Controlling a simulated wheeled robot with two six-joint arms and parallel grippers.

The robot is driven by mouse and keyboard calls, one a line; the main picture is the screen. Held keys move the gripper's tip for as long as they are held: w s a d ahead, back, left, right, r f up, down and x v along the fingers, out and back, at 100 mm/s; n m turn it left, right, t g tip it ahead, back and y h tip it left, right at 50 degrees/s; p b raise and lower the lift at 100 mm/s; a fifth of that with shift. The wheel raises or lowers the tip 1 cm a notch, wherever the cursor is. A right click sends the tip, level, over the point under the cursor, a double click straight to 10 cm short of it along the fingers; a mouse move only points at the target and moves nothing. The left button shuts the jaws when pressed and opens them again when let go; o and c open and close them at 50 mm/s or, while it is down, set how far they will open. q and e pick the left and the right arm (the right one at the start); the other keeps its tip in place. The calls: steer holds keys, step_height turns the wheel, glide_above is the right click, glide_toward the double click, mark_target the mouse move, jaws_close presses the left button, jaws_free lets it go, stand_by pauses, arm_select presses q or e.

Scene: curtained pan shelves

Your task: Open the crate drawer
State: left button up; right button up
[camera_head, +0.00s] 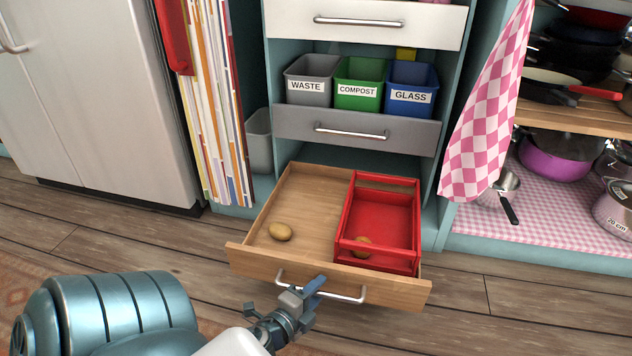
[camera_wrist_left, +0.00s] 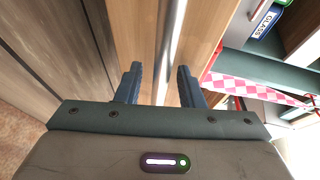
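The wooden crate drawer (camera_head: 300,205) stands pulled out at the bottom of the cabinet. My left gripper (camera_head: 307,292) is at the drawer's metal handle (camera_head: 350,298). In the left wrist view the handle (camera_wrist_left: 174,45) runs between the parted fingers (camera_wrist_left: 160,88), with visible gaps, so the gripper looks open around the bar. Whether a finger touches it is unclear. My right gripper is not in view.
Above, a grey drawer (camera_head: 355,130) holds waste, compost and glass bins, under a white drawer (camera_head: 365,22). A fridge (camera_head: 100,90) stands left. A checkered towel (camera_head: 487,110) hangs by the pan shelves at right. The wooden floor before the drawer is clear.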

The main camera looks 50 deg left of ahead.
arm_select(q)
steer(key=v, duration=1)
steer(key=shift+s, duration=0.4)
steer(key=shift+r, duration=0.1)
